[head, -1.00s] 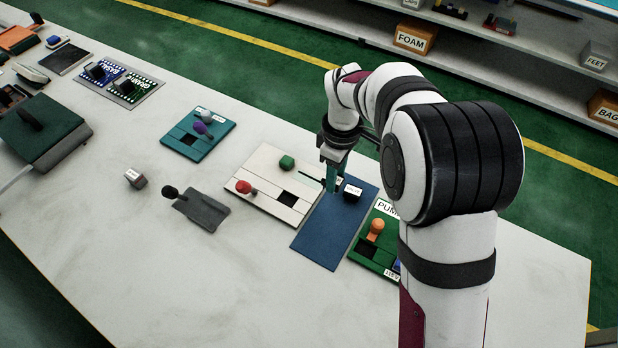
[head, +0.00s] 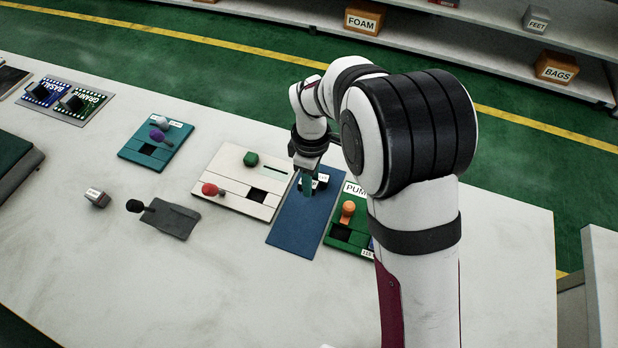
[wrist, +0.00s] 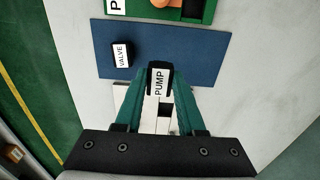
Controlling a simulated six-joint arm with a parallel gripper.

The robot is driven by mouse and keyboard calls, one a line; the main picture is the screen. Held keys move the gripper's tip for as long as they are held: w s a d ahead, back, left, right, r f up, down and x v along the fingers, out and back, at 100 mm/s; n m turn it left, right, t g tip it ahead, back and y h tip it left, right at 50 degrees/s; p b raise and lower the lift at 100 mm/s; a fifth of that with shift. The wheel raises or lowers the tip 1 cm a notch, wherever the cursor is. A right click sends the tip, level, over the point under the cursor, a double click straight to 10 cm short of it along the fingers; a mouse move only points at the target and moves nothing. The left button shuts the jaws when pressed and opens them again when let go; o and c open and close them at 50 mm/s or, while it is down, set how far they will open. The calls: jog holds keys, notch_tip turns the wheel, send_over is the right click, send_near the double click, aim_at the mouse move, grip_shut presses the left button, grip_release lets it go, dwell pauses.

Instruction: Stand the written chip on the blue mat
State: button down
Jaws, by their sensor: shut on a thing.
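My gripper (wrist: 160,85) is shut on a black chip with a white PUMP label (wrist: 159,84), held between the teal fingertips in the wrist view. The blue mat (wrist: 185,50) lies beyond the fingers, and the held chip overlaps its near edge in that view. A second black chip, labelled VALVE (wrist: 121,55), stands on the mat left of the held one. In the head view my gripper (head: 307,186) is over the upper part of the blue mat (head: 300,225) and partly covers the chips there. I cannot tell whether the held chip touches the mat.
A white board (head: 232,198) with red and green knobs adjoins the mat on the left. A green PUMP board (head: 345,238) with an orange knob adjoins it on the right. A grey plate with a black knob (head: 172,217) and a small block (head: 97,198) lie further left. The mat's lower part is clear.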

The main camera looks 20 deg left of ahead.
jog(key=shift+f, duration=3)
jog(key=shift+f, duration=0.5)
jog(key=shift+c, duration=2.2)
grip_release()
jog(key=shift+r, duration=0.15)
notch_tip(320, 180, up, 16)
jog(key=shift+f, duration=0.2)
